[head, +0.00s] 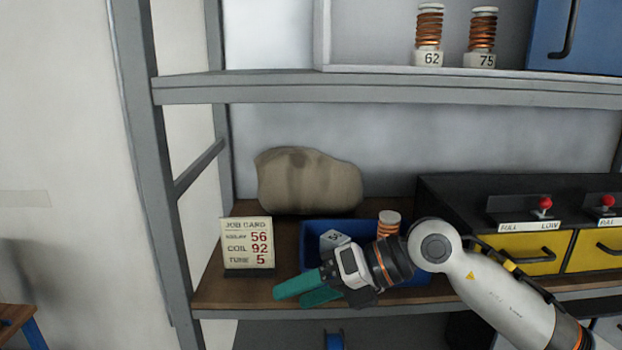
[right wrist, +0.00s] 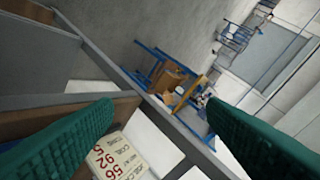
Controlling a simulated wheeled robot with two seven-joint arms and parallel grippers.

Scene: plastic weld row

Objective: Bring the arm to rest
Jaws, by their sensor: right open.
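My right gripper (head: 308,289), with green fingers, is in front of the wooden shelf in the head view, to the left of its arm. Its two fingers are apart with nothing between them; they also show in the right wrist view (right wrist: 165,135). My right arm (head: 490,285) comes in from the lower right and covers part of a blue bin (head: 313,232). My left gripper is not in view.
A job card (head: 248,245) stands on the shelf (head: 213,290) close to the fingers. A beige sack (head: 308,182) lies behind. A black unit with yellow drawers (head: 527,254) stands right. Free room lies left.

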